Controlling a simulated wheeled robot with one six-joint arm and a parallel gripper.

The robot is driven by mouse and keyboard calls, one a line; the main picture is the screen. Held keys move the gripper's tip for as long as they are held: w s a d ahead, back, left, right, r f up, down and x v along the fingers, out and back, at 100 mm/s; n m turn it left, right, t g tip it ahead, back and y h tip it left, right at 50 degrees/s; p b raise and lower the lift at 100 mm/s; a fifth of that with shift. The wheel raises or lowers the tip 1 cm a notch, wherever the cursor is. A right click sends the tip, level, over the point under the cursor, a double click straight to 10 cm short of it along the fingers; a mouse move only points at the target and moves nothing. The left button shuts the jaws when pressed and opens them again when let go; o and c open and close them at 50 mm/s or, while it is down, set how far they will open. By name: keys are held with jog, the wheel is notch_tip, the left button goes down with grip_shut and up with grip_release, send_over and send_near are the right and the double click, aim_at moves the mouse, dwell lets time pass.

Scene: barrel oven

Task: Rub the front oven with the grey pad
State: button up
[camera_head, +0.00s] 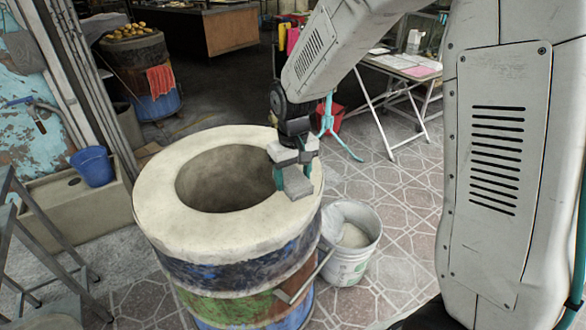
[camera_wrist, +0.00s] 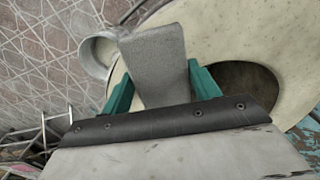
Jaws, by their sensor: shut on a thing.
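The front oven (camera_head: 160,215) is a barrel with a pale, thick round rim, a dark central opening and painted blue and green sides. My gripper (camera_head: 291,178) is over the right part of the rim, pointing down. It is shut on the grey pad (camera_head: 302,187), a block held between the teal fingers. In the wrist view the pad (camera_wrist: 158,62) stands out between the fingers, with the oven's rim (camera_wrist: 225,35) and opening behind it. I cannot tell whether the pad touches the rim.
A white bucket (camera_head: 352,262) with pale contents stands on the tiles right of the oven. A second barrel oven (camera_head: 133,62) with a red cloth is at the back left. A blue bucket (camera_head: 92,167) sits on a stone trough at left. A folding table (camera_head: 405,66) stands behind.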

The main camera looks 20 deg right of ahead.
jog(key=shift+r, duration=1.15)
jog(key=shift+f, duration=0.15)
